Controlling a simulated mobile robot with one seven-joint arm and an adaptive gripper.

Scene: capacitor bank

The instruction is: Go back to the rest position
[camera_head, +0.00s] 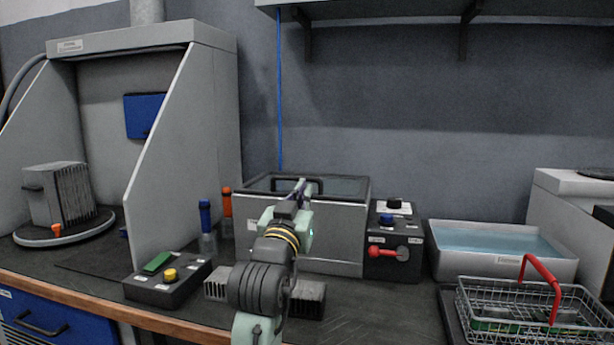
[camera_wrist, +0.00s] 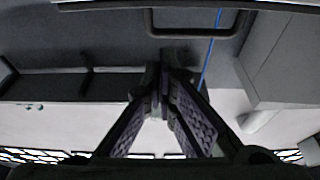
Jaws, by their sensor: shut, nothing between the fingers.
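My gripper (camera_head: 300,188) is shut and empty. In the head view its fingertips point up in front of the grey lidded box (camera_head: 310,225) with a dark top and black handle. My arm rises from the bottom middle of that view and hides part of the box's front. In the wrist view my gripper (camera_wrist: 163,75) shows with both fingers together at the tips. A dark bar handle (camera_wrist: 200,32) shows beyond the fingers there. I cannot tell whether the fingers touch the box.
A control box with a green and a yellow button (camera_head: 168,280) is left of my arm. A black box with a red lever (camera_head: 394,245) stands right of the lidded box. A water tray (camera_head: 500,262) and a wire basket with red handle (camera_head: 530,310) are further right. A grey hood (camera_head: 185,130) is left.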

